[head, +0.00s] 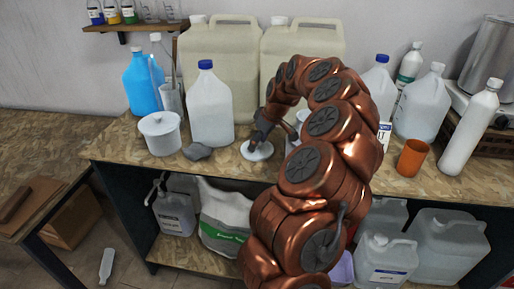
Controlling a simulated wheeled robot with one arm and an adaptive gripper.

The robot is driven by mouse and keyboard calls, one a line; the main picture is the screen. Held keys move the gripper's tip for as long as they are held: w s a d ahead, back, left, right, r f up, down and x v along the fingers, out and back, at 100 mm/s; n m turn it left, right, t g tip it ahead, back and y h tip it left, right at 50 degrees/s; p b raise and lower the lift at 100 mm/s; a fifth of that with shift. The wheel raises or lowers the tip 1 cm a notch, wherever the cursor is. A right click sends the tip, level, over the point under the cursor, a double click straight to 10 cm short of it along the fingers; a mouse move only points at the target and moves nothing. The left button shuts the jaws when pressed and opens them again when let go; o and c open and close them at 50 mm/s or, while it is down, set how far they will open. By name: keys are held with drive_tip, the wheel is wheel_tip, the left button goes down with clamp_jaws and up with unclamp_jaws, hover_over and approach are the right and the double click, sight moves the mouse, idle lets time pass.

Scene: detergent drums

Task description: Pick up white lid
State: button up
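A flat round white lid (262,154) lies on the wooden tabletop (225,170), towards its front edge. My gripper (253,145) points down over the lid, with its tips at or just above the lid's upper face. I cannot tell whether they touch it. The fingers are small and dark here, and their gap cannot be made out. My copper-coloured arm reaches in from the lower right and hides part of the table behind it.
A white bucket (161,135), a grey lump (198,151) and a white jug (211,108) stand left of the lid. Large beige canisters (218,62) stand behind. An orange cup (412,158) and several white bottles are at the right. Little room is free around the lid.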

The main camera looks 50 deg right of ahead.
drive_tip(key=c, duration=0.8)
drive_tip(key=shift+c, duration=0.2)
drive_tip(key=shift+r, duration=0.15)
